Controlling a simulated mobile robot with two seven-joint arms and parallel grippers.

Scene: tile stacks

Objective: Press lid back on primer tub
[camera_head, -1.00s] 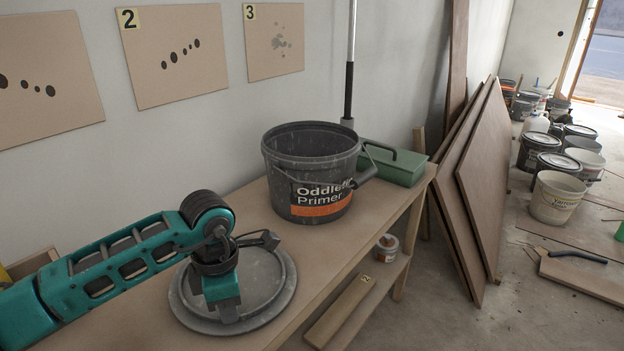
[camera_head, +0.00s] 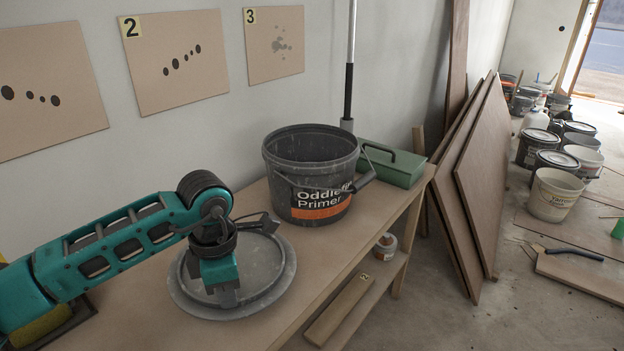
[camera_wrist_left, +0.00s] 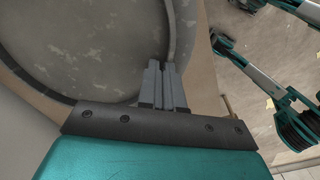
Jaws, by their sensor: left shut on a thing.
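The primer tub (camera_head: 335,172), dark grey with an "Oddlefi… Primer" label and an orange band, stands upright and uncovered on the bench. Its handle hangs at the front right. The round grey lid (camera_head: 268,268) is roughly level in front of the tub, to its left and apart from it. My left gripper (camera_head: 228,298) is shut on the lid's near rim. Its fingers (camera_wrist_left: 165,85) and the scuffed lid (camera_wrist_left: 100,38) also show in the left wrist view. Whether the lid clears the bench is hard to tell.
A green metal box (camera_head: 395,165) sits just right of the tub. A pole (camera_head: 349,90) leans behind it. Brown boards (camera_head: 485,185) lean past the bench's right end. The bench top (camera_head: 325,243) is clear between lid and front edge.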

